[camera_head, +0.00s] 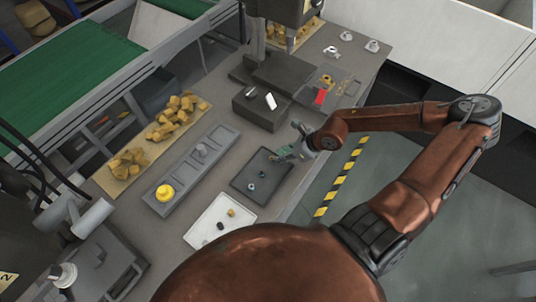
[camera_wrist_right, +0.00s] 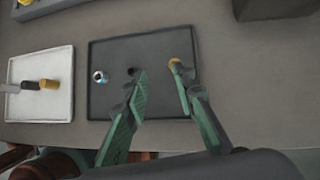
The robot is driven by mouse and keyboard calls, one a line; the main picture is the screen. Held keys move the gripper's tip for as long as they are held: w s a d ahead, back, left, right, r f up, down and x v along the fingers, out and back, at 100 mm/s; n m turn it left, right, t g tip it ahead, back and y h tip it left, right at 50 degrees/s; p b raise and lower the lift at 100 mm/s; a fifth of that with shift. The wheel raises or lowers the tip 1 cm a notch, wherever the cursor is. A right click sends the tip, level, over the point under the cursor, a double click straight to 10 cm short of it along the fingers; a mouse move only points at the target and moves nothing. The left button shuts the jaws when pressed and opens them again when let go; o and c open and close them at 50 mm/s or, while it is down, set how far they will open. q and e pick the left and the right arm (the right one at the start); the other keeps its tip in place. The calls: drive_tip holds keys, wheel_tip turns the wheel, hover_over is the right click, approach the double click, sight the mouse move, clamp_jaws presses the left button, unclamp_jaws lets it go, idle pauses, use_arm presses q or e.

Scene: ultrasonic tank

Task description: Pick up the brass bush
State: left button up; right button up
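A small brass bush (camera_wrist_right: 174,64) stands on the dark tray (camera_wrist_right: 105,52) in the right wrist view, at the tip of the right-hand finger. Whether that finger touches it is unclear. A steel ring-like part (camera_wrist_right: 100,77) and a dark part (camera_wrist_right: 131,71) are on the same tray, left of the bush.
A white tray (camera_head: 202,229) with small parts, one brass-coloured, lies nearer me. A long grey fixture (camera_head: 181,186) with a yellow button (camera_head: 164,193) runs left of the trays. A dark block (camera_head: 258,111) stands beyond. Yellow chunks (camera_head: 178,110) lie on a board at left.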

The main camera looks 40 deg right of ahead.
drive_tip(key=shift+w+d+f+n+h+b, duration=0.2)
drive_tip(key=shift+d+f+b, duration=0.2)
drive_tip(key=shift+f, duration=0.15)
drive_tip(key=shift+w+d+f+n+h+b, duration=0.1)
drive_tip(key=shift+d+f+h+b, duration=0.1)
drive_tip(key=shift+d+f+b, duration=0.25)
drive_tip(key=shift+w+a+f, duration=0.1)
drive_tip(key=shift+f, duration=0.35)
drive_tip(key=shift+w+a+f+b, duration=0.2)
drive_tip(key=shift+w+f+b, duration=0.2)
drive_tip(key=shift+b, duration=0.15)
drive_tip(key=b+x, duration=0.1)
drive_tip(key=x, duration=0.2)
drive_tip(key=shift+w+r, duration=0.1)
drive_tip(key=shift+w, duration=0.1)
drive_tip(key=shift+w+a+f+b, duration=0.2)
drive_tip(key=shift+f+b, duration=0.1)
drive_tip(key=shift+f, duration=0.1)
use_arm(q)
drive_tip(key=f, duration=0.2)
drive_tip(key=s+f, duration=0.1)
drive_tip(key=f, duration=0.1)
drive_tip(key=shift+s+a+f, duration=0.1)
drive_tip(key=shift+a+f, duration=0.05)
drive_tip(key=shift+f, duration=0.05)
use_arm(e)
drive_tip(key=shift+c, duration=0.2)
clamp_jaws()
